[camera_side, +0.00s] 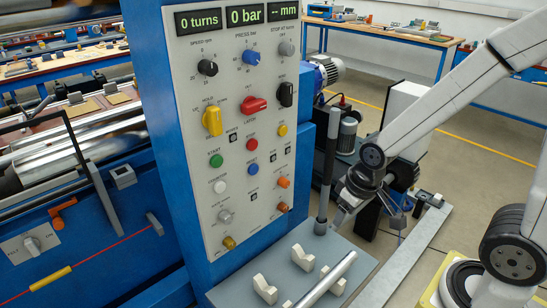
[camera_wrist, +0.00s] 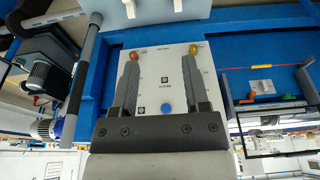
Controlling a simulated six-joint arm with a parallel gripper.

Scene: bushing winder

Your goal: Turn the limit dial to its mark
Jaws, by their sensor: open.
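The control panel (camera_side: 235,130) stands upright on a blue column. No label reading "limit" is legible. A grey knob (camera_side: 286,48) under the words "STOP AT" sits at the upper right, below a display (camera_side: 290,13) reading "-- mm". Its pointer and scale are too small to read. My gripper (camera_side: 338,218) is low, to the right of the panel's lower part, apart from the grey knob. In the wrist view my gripper (camera_wrist: 162,58) is open and empty. The lower panel (camera_wrist: 178,75) shows upside down between and behind its fingers; the grey knob does not show there.
Other knobs and buttons crowd the panel, including a red lever knob (camera_side: 253,105) and a yellow one (camera_side: 212,121). A dark upright post (camera_side: 326,165) stands between the panel and my arm. A grey shelf (camera_side: 345,247) below holds white V-blocks (camera_side: 303,257) and a metal rod (camera_side: 328,279).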

